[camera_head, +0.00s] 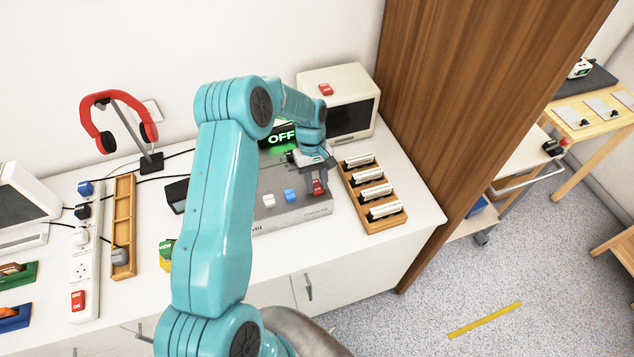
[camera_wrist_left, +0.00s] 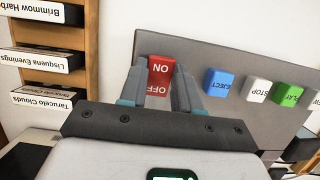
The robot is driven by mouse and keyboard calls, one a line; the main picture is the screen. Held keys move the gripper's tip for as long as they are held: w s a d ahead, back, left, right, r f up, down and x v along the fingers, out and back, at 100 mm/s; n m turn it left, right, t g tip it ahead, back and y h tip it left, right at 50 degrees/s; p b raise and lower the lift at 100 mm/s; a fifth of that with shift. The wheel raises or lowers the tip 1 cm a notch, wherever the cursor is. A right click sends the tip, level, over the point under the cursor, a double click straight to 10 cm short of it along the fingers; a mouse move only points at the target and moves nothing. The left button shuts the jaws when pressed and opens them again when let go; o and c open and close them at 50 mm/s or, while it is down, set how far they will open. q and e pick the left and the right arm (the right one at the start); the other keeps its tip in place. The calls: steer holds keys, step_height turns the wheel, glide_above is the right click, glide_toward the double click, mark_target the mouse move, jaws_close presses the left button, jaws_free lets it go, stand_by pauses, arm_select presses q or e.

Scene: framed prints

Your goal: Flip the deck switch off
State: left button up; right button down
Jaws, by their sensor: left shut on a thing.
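The grey deck (camera_head: 290,215) stands on the white counter, partly hidden behind my left arm. A lit green sign (camera_head: 283,137) at its back reads OFF. Its red switch (camera_head: 319,188) is at the right end of the button row. In the left wrist view the red switch (camera_wrist_left: 160,72) shows ON and OFF lettering, upside down. My left gripper (camera_head: 315,182) reaches down over it. In the left wrist view its fingers (camera_wrist_left: 160,90) are on both sides of the switch, shut on it. My right gripper is not in view.
Blue, white and green buttons sit beside the switch, the blue one (camera_wrist_left: 218,82) nearest. A wooden rack (camera_head: 378,231) of cassettes stands close right of the deck. A beige monitor (camera_head: 340,85) is behind. A power strip (camera_head: 84,255) and red headphones (camera_head: 118,98) are left.

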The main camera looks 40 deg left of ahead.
arm_select(q)
steer(key=shift+w+a+r+h, duration=0.1)
steer(key=shift+r+h, duration=0.05)
steer(key=shift+h, duration=0.15)
steer(key=o, duration=1.1)
steer(key=shift+c, duration=0.2)
steer(key=shift+a+r, duration=0.15)
steer(key=shift+r, duration=0.15)
steer(key=b+v, duration=0.2)
steer(key=v, duration=1.3)
steer(key=shift+r, duration=0.4)
